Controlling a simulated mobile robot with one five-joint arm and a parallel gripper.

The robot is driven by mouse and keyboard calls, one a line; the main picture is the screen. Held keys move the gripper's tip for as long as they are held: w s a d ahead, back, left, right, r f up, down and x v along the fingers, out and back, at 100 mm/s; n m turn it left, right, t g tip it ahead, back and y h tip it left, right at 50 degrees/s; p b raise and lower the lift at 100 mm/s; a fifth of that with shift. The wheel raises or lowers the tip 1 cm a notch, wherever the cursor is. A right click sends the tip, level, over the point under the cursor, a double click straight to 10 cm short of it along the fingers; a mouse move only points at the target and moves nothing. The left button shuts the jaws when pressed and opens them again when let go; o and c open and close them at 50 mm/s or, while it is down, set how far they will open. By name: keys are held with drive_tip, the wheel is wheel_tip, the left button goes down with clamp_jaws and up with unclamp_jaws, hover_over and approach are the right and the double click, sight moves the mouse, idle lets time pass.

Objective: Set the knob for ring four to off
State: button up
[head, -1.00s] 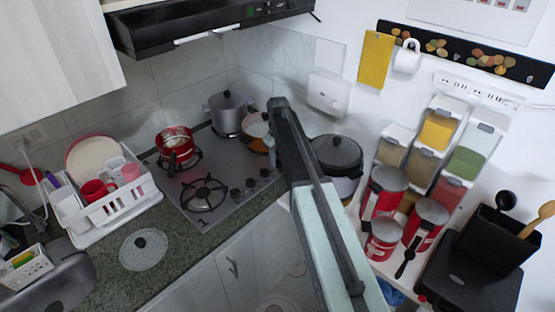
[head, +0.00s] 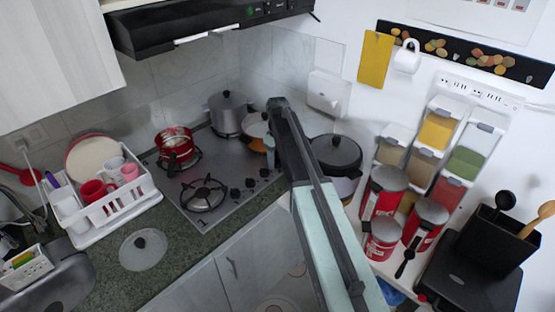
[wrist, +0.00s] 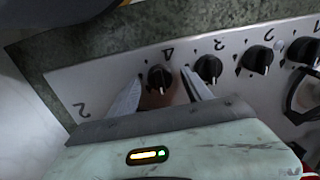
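The ring four knob (wrist: 160,78) is a small black knob on the steel hob panel, just below a printed "4" in the wrist view. My gripper (wrist: 161,75) is open, with one finger on each side of this knob. A gap seems to show on both sides, but contact is hard to judge. The exact angle of the knob's ridge is hard to read. In the head view, my arm hides most of my gripper. The hob (head: 222,170) shows there with several black knobs along its right side.
A neighbouring knob (wrist: 208,68) sits close to the right finger, with more knobs in a row beyond it. A red pot (head: 176,146) and a grey pot (head: 228,113) stand on the hob. A rice cooker (head: 336,160) stands right of my arm.

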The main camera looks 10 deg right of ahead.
sight(277, 160)
wheel_tip(277, 160, up, 8)
drive_tip(key=p, duration=0.8)
drive_tip(key=shift+f, duration=0.1)
drive_tip(key=shift+f+b, duration=0.25)
drive_tip(key=shift+b, duration=0.05)
drive_tip(key=s, duration=0.1)
drive_tip(key=s+f+b, duration=0.1)
drive_tip(key=s, duration=0.1)
drive_tip(key=shift+s+f+b, duration=0.35)
drive_tip(key=shift+f, duration=0.05)
drive_tip(key=s+f+m+b, duration=0.2)
drive_tip(key=s+m, duration=0.5)
drive_tip(key=s, duration=1.7)
drive_tip(key=shift+s, duration=0.3)
